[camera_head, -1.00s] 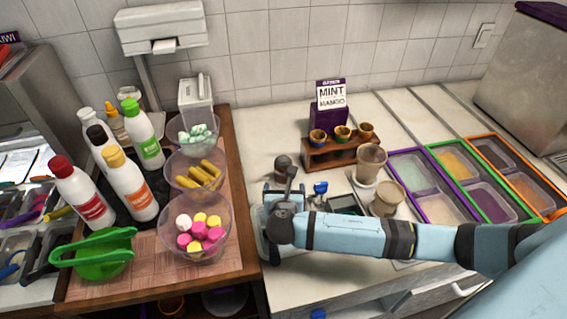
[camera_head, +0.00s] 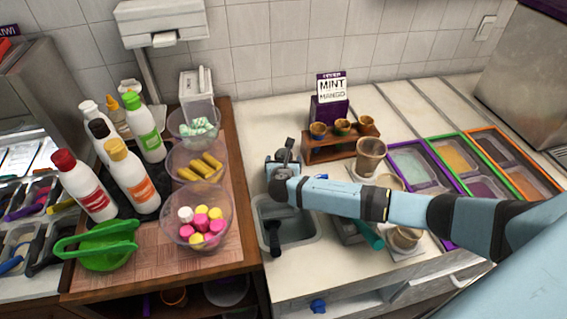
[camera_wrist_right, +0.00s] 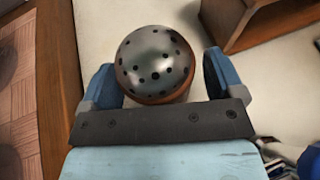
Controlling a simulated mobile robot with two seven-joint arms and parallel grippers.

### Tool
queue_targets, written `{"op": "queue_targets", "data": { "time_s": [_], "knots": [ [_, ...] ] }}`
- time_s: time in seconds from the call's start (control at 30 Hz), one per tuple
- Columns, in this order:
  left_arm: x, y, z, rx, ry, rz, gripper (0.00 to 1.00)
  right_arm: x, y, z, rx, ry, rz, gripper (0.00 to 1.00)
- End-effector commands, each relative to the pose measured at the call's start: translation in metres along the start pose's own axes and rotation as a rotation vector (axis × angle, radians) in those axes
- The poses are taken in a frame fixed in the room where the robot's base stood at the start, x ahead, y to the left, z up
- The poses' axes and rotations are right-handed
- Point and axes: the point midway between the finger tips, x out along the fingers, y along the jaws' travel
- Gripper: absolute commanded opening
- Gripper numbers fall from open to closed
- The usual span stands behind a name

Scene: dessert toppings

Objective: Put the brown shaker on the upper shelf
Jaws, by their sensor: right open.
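The brown shaker (camera_wrist_right: 155,62) shows from above in the right wrist view, with a domed, perforated metal lid and a brown body below. In the head view my right gripper (camera_head: 283,160) is over the white counter, right of the wooden cart, and hides the shaker. The cart has an upper board (camera_head: 243,150) and a lower level beneath it. My left gripper is not in view.
Three bowls of toppings (camera_head: 197,217) line the cart's right edge. Several bottles (camera_head: 130,177) and a green tool (camera_head: 98,246) stand left of them. A small wooden cup stand (camera_head: 318,150) is right of my gripper.

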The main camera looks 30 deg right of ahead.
Motion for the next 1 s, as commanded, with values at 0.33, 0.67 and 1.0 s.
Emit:
{"op": "queue_targets", "data": {
  "time_s": [0.33,0.67,1.0],
  "knots": [
    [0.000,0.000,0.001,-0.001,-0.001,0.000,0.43,0.002,0.000,0.000,0.001,0.000,0.000,0.64],
    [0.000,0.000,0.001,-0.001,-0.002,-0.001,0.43,0.002,0.000,0.000,0.001,0.000,0.000,0.27],
    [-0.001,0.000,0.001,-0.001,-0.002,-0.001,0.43,-0.005,0.000,0.018,0.004,-0.002,0.001,0.27]
  ]
}}
